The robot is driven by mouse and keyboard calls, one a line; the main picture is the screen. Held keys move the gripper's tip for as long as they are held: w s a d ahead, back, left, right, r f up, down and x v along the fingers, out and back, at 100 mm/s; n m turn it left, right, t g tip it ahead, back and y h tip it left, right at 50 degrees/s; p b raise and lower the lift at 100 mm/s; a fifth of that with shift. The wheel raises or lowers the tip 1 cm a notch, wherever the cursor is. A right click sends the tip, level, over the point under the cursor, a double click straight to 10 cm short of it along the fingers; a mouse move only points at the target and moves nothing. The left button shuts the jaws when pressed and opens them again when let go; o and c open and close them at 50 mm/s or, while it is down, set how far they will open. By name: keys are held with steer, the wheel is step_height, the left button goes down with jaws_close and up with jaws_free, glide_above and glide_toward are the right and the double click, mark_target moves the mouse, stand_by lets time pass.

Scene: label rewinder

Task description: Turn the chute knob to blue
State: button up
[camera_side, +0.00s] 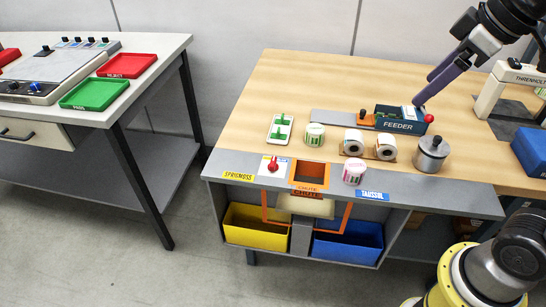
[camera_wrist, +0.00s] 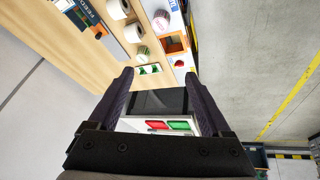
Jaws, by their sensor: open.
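The chute knob (camera_side: 272,165) is red and sits on a small white plate (camera_side: 264,170) at the front left of the wooden table, left of the orange-framed chute opening. Which colour it points to is too small to tell. It also shows in the wrist view as a red spot (camera_wrist: 179,63), beyond the right fingertip. My gripper (camera_side: 426,88) is open and empty, with purple fingers. It hangs above the back right of the table near the feeder (camera_side: 402,127), well away from the knob. Its fingers also frame the wrist view (camera_wrist: 158,76).
A yellow bin (camera_side: 257,239) and a blue bin (camera_side: 348,251) sit under the chute. Green pegs on a white plate (camera_side: 281,121), label rolls (camera_side: 354,142) and a metal weight (camera_side: 431,152) stand on the table. A grey side table (camera_side: 150,118) with red and green trays stands left.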

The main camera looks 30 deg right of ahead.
steer(key=w+a+r+n+g, duration=0.1)
steer(key=w+a+n, duration=0.15)
steer(key=w, duration=0.75)
steer(key=n+g, duration=0.3)
steer(key=g, duration=0.1)
glide_above(273, 161)
step_height(273, 161, down, 18)
step_height(273, 161, down, 13)
steer(key=shift+f, duration=0.1)
jaws_close()
steer(key=shift+m, duration=0.25)
